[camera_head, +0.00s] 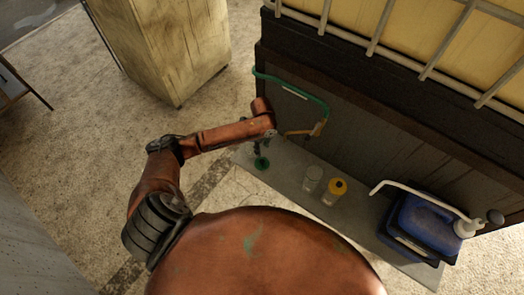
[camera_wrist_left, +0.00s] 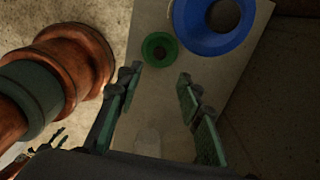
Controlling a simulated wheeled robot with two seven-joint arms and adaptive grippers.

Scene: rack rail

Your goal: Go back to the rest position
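My left gripper (camera_head: 257,147) is at the far end of my left arm, low over the grey bench in the head view. In the left wrist view its two fingers (camera_wrist_left: 160,74) are spread apart with nothing clasped between them. A green funnel-like ring (camera_wrist_left: 160,48) lies just beyond the fingertips; a green piece (camera_head: 261,163) shows just below the gripper in the head view. A larger blue ring (camera_wrist_left: 215,38) lies farther off in the wrist view. Dark finger-like parts (camera_wrist_left: 42,145) at lower left there may be my right gripper; their state is unclear.
A clear jar (camera_head: 313,179), a yellow-lidded jar (camera_head: 335,191) and a blue jug (camera_head: 425,224) with a white pump stand along the grey bench (camera_head: 292,167). A green hose (camera_head: 290,82) hangs against the dark panel behind. A wooden cabinet (camera_head: 165,45) stands beyond open floor.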

